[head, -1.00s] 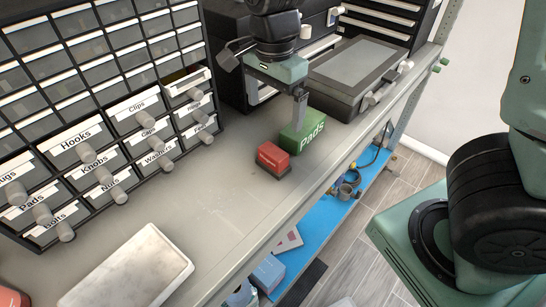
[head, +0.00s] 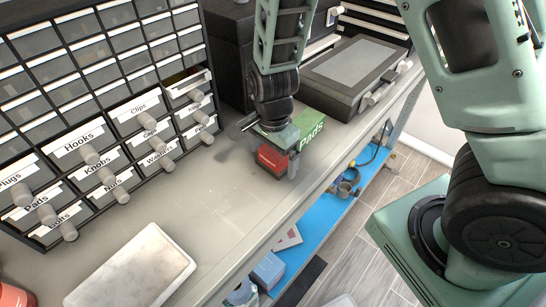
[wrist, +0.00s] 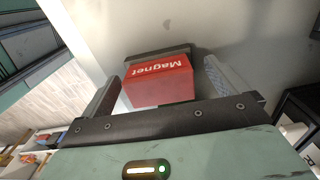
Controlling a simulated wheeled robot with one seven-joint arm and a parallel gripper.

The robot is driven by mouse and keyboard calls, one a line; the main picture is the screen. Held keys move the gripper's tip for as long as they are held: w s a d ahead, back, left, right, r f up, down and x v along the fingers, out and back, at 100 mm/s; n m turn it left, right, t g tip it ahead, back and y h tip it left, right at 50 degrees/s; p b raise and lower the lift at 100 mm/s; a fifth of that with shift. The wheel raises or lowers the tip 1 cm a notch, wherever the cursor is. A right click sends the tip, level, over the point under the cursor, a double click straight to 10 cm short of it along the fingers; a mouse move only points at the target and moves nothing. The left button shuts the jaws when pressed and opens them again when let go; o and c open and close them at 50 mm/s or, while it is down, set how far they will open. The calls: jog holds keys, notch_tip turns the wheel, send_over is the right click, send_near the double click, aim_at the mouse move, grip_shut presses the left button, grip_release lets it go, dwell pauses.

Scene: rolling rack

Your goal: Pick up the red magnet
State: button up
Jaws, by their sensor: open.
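The red magnet (head: 271,157) is a small red block on a dark base, lying on the grey shelf top. In the wrist view the magnet (wrist: 158,82) shows the word "Magnet" upside down and sits between the two fingers. My gripper (wrist: 162,88) is open, with one finger on each side of the magnet and a visible gap on the right. In the head view my gripper (head: 270,155) is low at the magnet and partly covers it. I cannot tell whether either finger touches it.
A green box marked "Pads" (head: 311,126) stands just behind the magnet. A drawer cabinet (head: 95,100) stands at the left, and a grey case (head: 350,65) lies behind. The shelf's right edge is close by.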

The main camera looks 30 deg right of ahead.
aim_at(273, 151)
jog(key=shift+f, duration=0.45)
jog(key=c, duration=1.1)
jog(key=shift+r, duration=0.15)
notch_tip(273, 151, up, 10)
jog(key=shift+f, duration=0.2)
jog(key=shift+r, duration=0.1)
